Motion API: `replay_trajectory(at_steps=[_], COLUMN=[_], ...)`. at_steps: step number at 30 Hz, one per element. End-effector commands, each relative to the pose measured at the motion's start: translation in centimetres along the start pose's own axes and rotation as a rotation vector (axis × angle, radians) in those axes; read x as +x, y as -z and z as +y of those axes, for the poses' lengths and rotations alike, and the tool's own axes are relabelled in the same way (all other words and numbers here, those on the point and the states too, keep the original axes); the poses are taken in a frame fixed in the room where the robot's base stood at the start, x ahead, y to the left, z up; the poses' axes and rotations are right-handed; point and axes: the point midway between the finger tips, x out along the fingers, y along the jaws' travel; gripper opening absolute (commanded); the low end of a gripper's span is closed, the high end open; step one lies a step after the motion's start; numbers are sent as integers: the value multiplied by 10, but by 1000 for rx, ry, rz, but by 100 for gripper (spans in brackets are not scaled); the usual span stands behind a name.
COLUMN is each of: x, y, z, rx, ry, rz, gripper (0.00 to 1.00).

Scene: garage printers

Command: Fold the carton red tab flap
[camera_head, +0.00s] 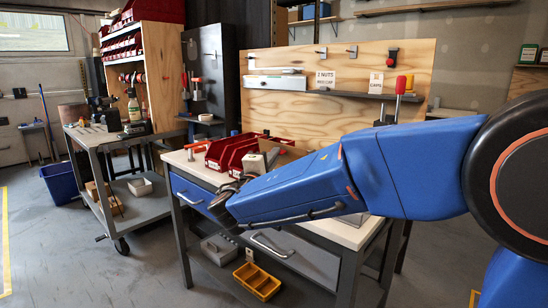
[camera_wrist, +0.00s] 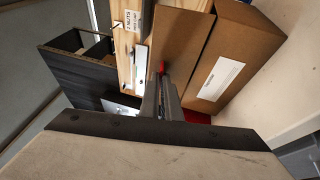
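The brown cardboard carton (camera_wrist: 238,48) shows in the wrist view, with a white label on its side. A brown flap (camera_wrist: 182,42) stands up to the left of the labelled part. A small red tab (camera_wrist: 161,68) shows at the flap's lower left, right by the fingertips of my gripper (camera_wrist: 164,82). The fingers are close together and look shut; I see nothing clearly pinched between them. In the head view my gripper (camera_head: 222,196) is above the workbench's left part, and my blue arm hides much of the bench top behind it.
Red bins (camera_head: 229,152) stand on the workbench (camera_head: 348,235) behind my gripper. A plywood tool board (camera_head: 330,115) rises at the back. A yellow tray (camera_head: 257,281) sits on the lower shelf. A grey cart (camera_head: 128,144) stands left, with open floor in front.

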Motion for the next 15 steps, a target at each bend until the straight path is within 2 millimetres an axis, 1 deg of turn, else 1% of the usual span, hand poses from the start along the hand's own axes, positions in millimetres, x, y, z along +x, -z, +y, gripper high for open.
replay_trajectory(at_steps=[15], x=[1], y=[-1], z=[1], rx=[11], ry=[25], rz=[1], gripper=[0])
